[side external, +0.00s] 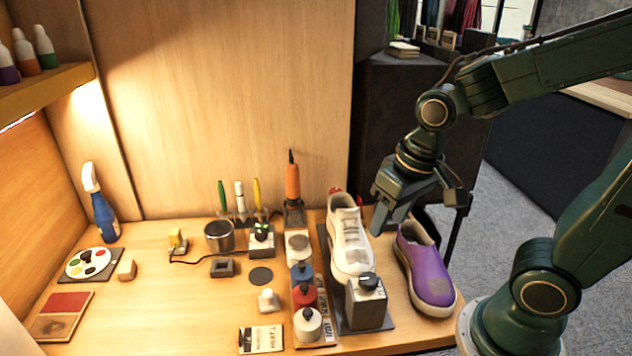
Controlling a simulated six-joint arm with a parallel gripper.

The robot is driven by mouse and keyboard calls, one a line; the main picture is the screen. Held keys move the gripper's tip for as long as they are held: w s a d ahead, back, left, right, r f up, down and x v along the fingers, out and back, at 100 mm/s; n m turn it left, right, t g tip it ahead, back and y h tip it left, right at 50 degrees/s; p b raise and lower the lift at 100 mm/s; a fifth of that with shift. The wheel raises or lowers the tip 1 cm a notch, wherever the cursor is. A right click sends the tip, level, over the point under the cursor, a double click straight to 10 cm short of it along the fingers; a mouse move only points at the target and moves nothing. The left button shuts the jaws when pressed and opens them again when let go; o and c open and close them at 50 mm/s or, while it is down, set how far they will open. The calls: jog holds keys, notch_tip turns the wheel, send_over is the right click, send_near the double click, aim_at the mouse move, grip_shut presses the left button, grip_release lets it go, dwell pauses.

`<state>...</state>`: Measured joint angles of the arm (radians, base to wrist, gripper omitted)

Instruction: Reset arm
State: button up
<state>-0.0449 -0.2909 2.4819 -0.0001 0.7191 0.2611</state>
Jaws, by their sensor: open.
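My gripper (388,221) hangs at the right side of the workbench, above and behind the shoes, with its fingers pointing down. It is open and I see nothing between its fingers. A white sneaker (347,240) stands on a dark mat just left of it. A purple shoe with a light sole (426,272) stands on the bench in front of it, to the right. Whether the fingers touch either shoe is hard to tell from this angle.
A grey box with a black knob (366,303) stands before the white sneaker. A row of knobbed brushes or pots (305,297), an orange-handled tool (292,182), a metal cup (218,236) and a spray bottle (102,208) stand leftward.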

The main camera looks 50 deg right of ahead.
jog(key=s+d+r+n+t, duration=0.1)
jog(key=s+r+n+t, duration=0.1)
jog(key=s+r, duration=0.4)
jog(key=shift+r+t, duration=0.5)
jog(key=shift+r, duration=0.4)
dwell(0.4)
